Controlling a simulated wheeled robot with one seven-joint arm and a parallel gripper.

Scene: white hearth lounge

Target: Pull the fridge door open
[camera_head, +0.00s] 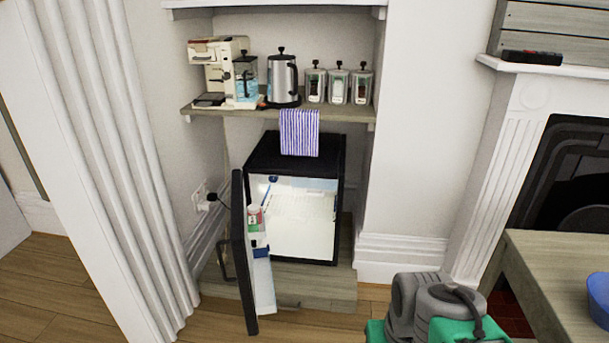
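The small black fridge (341,170) stands in the alcove under a shelf. Its door (243,265) stands wide open, swung out toward me on the left side, and is seen nearly edge-on. The dark door handle (226,262) sticks out on the door's left, outer face. The lit white interior (300,220) is exposed, and a few items (256,218) sit in the door's inner racks. Grey and green parts of my arm show at the bottom right, apart from the door. My gripper's fingers are not visible.
The wooden shelf (345,113) above holds a coffee machine (218,65), a kettle (282,79), several canisters and a striped cloth (299,132). A fluted white column (110,150) stands close left of the door. A wooden table (550,265) with a blue bowl (600,300) is at right.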

